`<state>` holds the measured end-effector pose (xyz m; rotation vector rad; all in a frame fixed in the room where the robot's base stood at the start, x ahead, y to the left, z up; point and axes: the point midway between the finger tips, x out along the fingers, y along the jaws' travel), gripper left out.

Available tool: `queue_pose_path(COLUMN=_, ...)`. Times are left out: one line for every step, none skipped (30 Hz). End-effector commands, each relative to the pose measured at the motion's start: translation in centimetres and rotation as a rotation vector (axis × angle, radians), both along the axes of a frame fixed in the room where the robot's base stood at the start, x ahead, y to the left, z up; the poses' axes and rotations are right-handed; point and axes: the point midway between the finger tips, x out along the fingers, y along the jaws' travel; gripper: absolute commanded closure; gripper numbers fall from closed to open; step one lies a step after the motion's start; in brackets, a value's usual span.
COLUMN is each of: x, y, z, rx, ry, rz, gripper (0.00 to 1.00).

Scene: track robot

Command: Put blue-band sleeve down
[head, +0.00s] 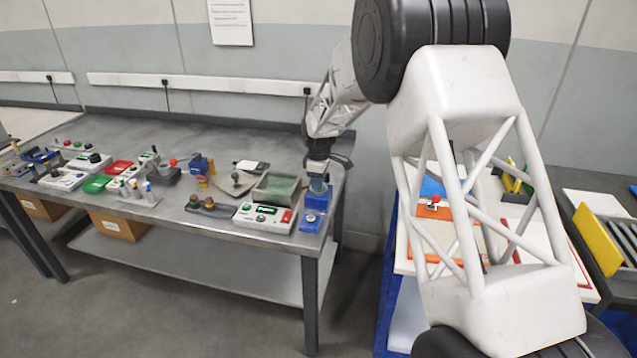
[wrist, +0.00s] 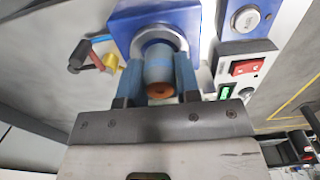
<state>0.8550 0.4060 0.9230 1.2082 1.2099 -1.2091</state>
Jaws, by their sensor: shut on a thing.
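The blue-band sleeve (wrist: 159,68) is a short blue cylinder with an orange-brown end, upright between the fingers of my gripper (wrist: 157,80) in the wrist view. My gripper is shut on it. Its far end meets a pale ring on a blue block (wrist: 125,20); I cannot tell whether it sits in the ring or just above it. In the head view my gripper (head: 318,180) points down at the right end of the table, over the blue block (head: 316,200). The sleeve is small there and partly hidden by the gripper.
A grey control box (head: 264,218) with a green display and red switch stands left of the blue block. A green tray (head: 277,187) is close behind it. Several tools and fixtures fill the metal table (head: 200,228) further left. The table's right edge is near.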

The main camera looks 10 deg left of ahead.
Motion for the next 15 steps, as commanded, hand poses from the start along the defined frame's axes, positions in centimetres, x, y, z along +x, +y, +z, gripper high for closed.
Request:
queue_pose_path(x=0.00, y=0.00, z=-0.36, rx=0.000, ry=0.000, rz=0.000, gripper=0.95)
queue_pose_path(x=0.01, y=0.00, z=-0.50, rx=0.000, ry=0.000, rz=0.000, gripper=0.95)
queue_pose_path(x=0.01, y=0.01, z=-0.61, rx=0.000, ry=0.000, rz=0.000, gripper=0.95)
queue_pose_path(x=0.02, y=0.00, z=-0.63, rx=0.000, ry=0.000, rz=0.000, gripper=0.95)
queue_pose_path(x=0.02, y=0.00, z=-0.64, rx=0.000, ry=0.000, rz=0.000, gripper=0.95)
queue_pose_path(x=0.02, y=0.00, z=-0.63, rx=0.000, ry=0.000, rz=0.000, gripper=0.95)
queue_pose_path(x=0.02, y=0.00, z=-0.62, rx=0.000, ry=0.000, rz=0.000, gripper=0.95)
queue_pose_path(x=0.02, y=0.00, z=-0.62, rx=0.000, ry=0.000, rz=0.000, gripper=0.95)
queue_pose_path(x=0.02, y=0.01, z=-0.62, rx=0.000, ry=0.000, rz=0.000, gripper=0.95)
queue_pose_path(x=0.02, y=0.01, z=-0.62, rx=0.000, ry=0.000, rz=0.000, gripper=0.95)
queue_pose_path(x=0.02, y=0.01, z=-0.62, rx=0.000, ry=0.000, rz=0.000, gripper=0.95)
queue_pose_path(x=0.02, y=0.01, z=-0.66, rx=0.000, ry=0.000, rz=0.000, gripper=0.95)
queue_pose_path(x=0.02, y=0.01, z=-0.70, rx=0.000, ry=0.000, rz=0.000, gripper=0.95)
queue_pose_path(x=0.01, y=0.01, z=-0.76, rx=0.000, ry=0.000, rz=0.000, gripper=0.95)
queue_pose_path(x=0.02, y=0.01, z=-0.85, rx=0.000, ry=0.000, rz=0.000, gripper=0.95)
